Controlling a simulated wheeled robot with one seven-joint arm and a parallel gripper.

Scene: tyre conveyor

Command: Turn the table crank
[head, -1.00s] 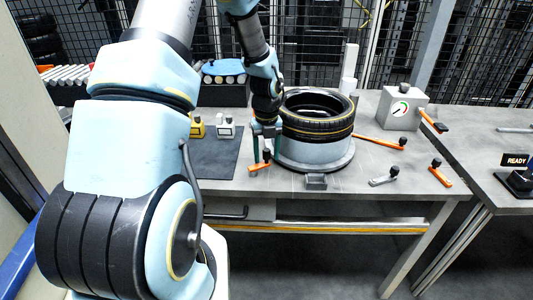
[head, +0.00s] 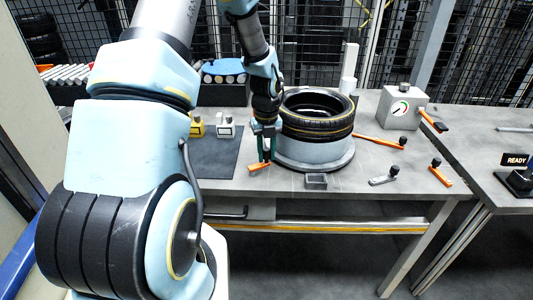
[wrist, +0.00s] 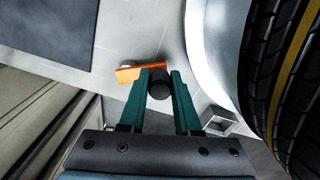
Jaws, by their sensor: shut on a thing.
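A crank with an orange arm (head: 258,167) and a black knob sits at the table's front edge, left of the grey turntable (head: 318,158). In the wrist view, the orange arm (wrist: 128,73) extends left from the black knob (wrist: 159,84). My gripper (head: 267,155) is shut on this knob, with a green finger on each side of it, as the wrist view also shows (wrist: 160,80). A black tyre (head: 315,125) with yellow lines lies on the turntable, just right of my gripper. In the head view my fingers largely hide the knob.
A long orange lever (head: 378,141), a grey-armed handle (head: 384,177) and another orange handle (head: 440,174) are on the right side. A gauge box (head: 402,108) stands behind. A small grey tray (head: 316,181) lies in front of the turntable. A dark mat (head: 212,160) lies left.

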